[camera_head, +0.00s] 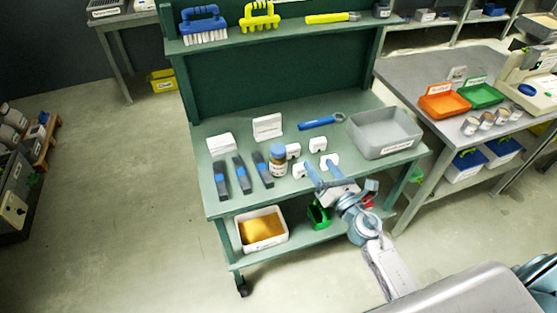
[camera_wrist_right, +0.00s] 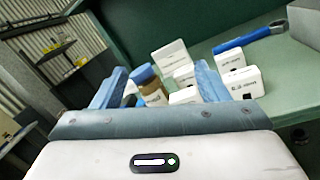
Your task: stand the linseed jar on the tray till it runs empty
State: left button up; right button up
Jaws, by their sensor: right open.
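A jar with a blue lid and brown contents (camera_head: 278,160) stands upright on the green bench; its label is too small to read, so I cannot confirm it is linseed. It also shows in the right wrist view (camera_wrist_right: 151,88), between the fingers in the picture. My right gripper (camera_head: 321,166) is open and empty over the bench's front part, right of the jar and apart from it. Candidates for the tray are a grey bin (camera_head: 405,143) on the bench, and an orange tray (camera_head: 443,105) and a green tray (camera_head: 480,95) on the right table. My left gripper is out of view.
Several white boxes (camera_head: 299,170) stand close to the jar. Dark blocks with blue bands (camera_head: 242,175) lie left of it. A blue-handled tool (camera_head: 318,123) lies behind. Several small jars (camera_head: 487,120) stand on the right table. A bin of yellow material (camera_head: 262,229) sits on the lower shelf.

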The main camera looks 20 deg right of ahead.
aim_at(284, 156)
jog(key=w+a+f+n+g+y, duration=0.1)
jog(key=w+a+n, duration=0.1)
jog(key=w+a+f+n+y+p, duration=0.1)
jog(key=w+n, duration=0.1)
jog(key=n, duration=0.1)
jog(key=w+a+f+n+g+y, duration=0.1)
jog(key=w+a+n+y, duration=0.1)
jog(key=n, duration=0.1)
jog(key=shift+a+f+g+p, duration=0.15)
jog(key=shift+a+g+p, duration=0.15)
jog(key=shift+a+p, duration=0.05)
jog(key=x, duration=0.1)
jog(key=p+x, duration=0.1)
jog(key=x, duration=0.1)
jog(key=p+x, duration=0.1)
jog(key=shift+w+a+r, duration=0.15)
jog(key=shift+w+r, duration=0.2)
jog(key=shift+w+a+f, duration=0.15)
jog(key=shift+w, duration=0.2)
jog(key=shift+s, duration=0.1)
jog(key=shift+c, duration=0.2)
jog(key=c, duration=1.2)
